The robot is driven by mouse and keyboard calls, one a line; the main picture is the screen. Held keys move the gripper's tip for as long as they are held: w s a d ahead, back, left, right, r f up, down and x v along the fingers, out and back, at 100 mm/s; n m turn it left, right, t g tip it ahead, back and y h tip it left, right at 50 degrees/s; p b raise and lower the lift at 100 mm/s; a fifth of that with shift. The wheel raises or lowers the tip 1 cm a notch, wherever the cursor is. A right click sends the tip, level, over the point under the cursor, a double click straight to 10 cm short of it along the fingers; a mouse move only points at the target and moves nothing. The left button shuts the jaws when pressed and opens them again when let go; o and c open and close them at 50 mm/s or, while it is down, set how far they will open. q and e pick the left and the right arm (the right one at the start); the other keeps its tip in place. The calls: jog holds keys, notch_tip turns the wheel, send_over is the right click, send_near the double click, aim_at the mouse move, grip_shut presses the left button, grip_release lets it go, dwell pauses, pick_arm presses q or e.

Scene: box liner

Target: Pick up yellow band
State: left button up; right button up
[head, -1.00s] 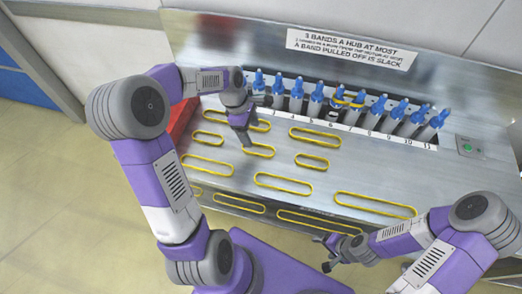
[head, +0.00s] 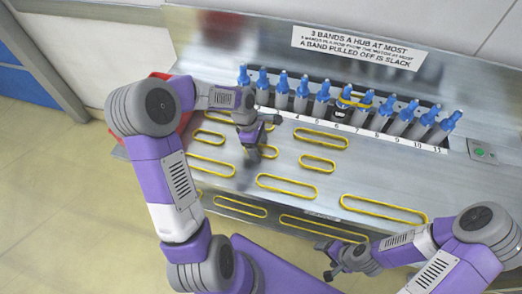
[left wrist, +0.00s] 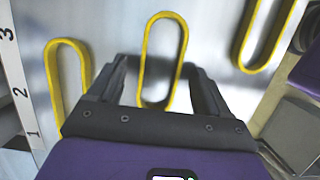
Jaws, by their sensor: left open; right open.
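Several long yellow bands lie flat on the metal worktop. My left gripper (head: 252,153) is open over the left part of the worktop, beside a yellow band (head: 269,152) that it partly hides. In the left wrist view a yellow band (left wrist: 147,55) lies between the open fingers of the left gripper (left wrist: 157,68); its near end reaches toward the palm, and I cannot tell the height above it. Another yellow band (left wrist: 53,75) lies to the left, and one (left wrist: 246,42) to the right. My right gripper (head: 333,262) is open and empty near the worktop's front edge.
A row of blue-tipped hubs (head: 301,91) stands along the back, with printed numbers before them. A yellow band (head: 352,101) is around hubs near the middle. A red bin (head: 160,76) is behind my left arm. A green button (head: 479,151) is at the right.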

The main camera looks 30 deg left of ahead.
pick_arm(q)
jog(key=c, duration=1.1)
jog(key=shift+r, duration=0.15)
notch_tip(320, 180, up, 10)
jog(key=p, duration=0.3)
